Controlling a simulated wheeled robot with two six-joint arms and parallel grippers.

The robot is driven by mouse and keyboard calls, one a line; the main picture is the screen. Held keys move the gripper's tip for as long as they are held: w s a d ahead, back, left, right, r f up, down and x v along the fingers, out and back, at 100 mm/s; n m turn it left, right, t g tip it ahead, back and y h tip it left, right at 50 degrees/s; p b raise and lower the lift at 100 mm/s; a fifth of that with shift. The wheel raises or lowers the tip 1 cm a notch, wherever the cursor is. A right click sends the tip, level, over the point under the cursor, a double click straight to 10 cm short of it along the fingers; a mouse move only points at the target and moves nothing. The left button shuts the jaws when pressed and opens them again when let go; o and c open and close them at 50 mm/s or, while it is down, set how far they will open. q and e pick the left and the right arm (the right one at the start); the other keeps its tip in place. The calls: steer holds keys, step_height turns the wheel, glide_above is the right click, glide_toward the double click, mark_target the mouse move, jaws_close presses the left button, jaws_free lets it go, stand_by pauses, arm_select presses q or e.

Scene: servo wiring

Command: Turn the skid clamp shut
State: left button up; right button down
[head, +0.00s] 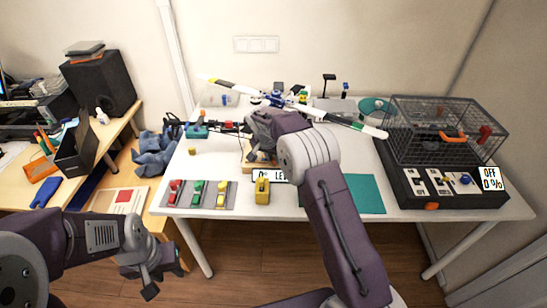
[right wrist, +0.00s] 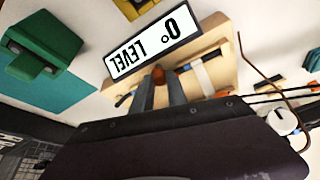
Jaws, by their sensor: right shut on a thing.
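The wooden stand (right wrist: 218,62) with a display reading LEVEL 0° (right wrist: 153,45) fills the top of the right wrist view. In the head view the display (head: 272,175) is partly hidden behind my right arm. My right gripper (right wrist: 165,82) is shut on a small orange-red piece (right wrist: 159,74) at the stand, seemingly the clamp's knob. Only its tip shows between the fingers, so I cannot tell how far it is turned. In the head view my right gripper (head: 250,150) covers the clamp. My left gripper (head: 165,279) hangs empty in front of the table, fingers apart.
A long propeller (head: 225,84) lies behind my right gripper. A tray of red, green and yellow pieces (head: 228,196) and a yellow block (head: 262,190) stand at the front. A wire cage (head: 445,125) stands right.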

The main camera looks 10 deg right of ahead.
steer(key=c, duration=1.3)
jaws_free()
steer(key=shift+r, duration=0.4)
steer(key=s+a, duration=0.2)
steer(key=s, duration=0.1)
steer(key=s+a+b, duration=0.1)
steer(key=s+a, duration=0.1)
steer(key=s, duration=0.1)
steer(key=s+a+b, duration=0.1)
steer(key=s+a, duration=0.2)
steer(key=s, duration=0.1)
steer(key=shift+a+r, duration=0.1)
steer(key=shift+r, duration=0.05)
